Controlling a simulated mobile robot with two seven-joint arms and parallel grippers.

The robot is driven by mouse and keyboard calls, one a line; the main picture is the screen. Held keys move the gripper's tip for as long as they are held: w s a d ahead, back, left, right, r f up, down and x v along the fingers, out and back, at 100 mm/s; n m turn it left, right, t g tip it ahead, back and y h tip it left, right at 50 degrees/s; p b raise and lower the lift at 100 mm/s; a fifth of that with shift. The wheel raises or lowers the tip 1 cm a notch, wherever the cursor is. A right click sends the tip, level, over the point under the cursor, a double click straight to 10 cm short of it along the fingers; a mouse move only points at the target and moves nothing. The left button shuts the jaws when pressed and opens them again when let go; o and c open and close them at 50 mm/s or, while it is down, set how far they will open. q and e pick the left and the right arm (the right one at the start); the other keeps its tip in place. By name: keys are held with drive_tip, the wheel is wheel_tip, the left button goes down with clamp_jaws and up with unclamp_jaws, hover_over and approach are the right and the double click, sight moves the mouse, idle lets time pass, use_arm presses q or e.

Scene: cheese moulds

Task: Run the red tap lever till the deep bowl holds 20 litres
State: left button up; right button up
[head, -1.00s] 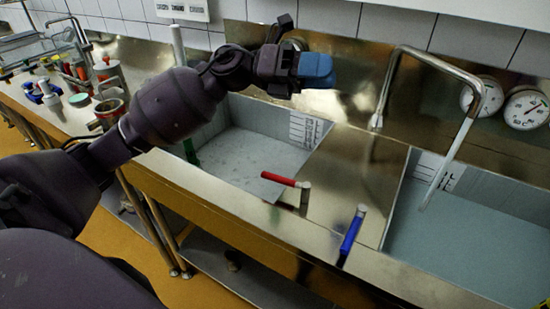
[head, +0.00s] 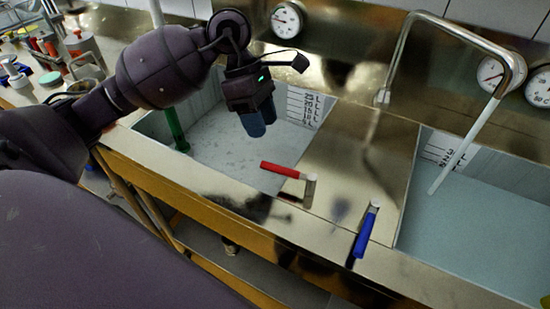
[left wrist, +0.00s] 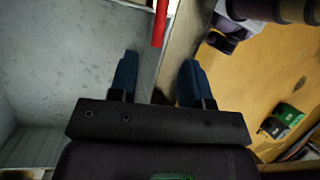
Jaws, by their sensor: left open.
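The red tap lever (head: 282,170) sits on the front counter strip, its handle pointing left. Its red handle also shows at the top of the left wrist view (left wrist: 160,22). The left basin (head: 160,126) appears to be the deep bowl, with a litre scale (head: 302,106) on its back wall. Its bottom looks pale and speckled; I cannot tell how much liquid it holds. My left gripper (head: 258,124), with blue fingertips, hangs over this basin, behind and left of the red lever. It is open and empty, apart from the lever. My right gripper is not in view.
A blue lever (head: 364,230) stands right of the red one. A bent metal spout (head: 470,125) ends over the right basin, which holds pale bluish liquid (head: 460,240). Round dials (head: 287,20) are on the back wall. Jars and tools crowd the left counter.

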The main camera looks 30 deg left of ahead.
use_arm(q)
drive_tip(key=x, duration=0.9)
drive_tip(key=shift+f+b, duration=0.15)
drive_tip(key=shift+b, duration=0.15)
clamp_jaws()
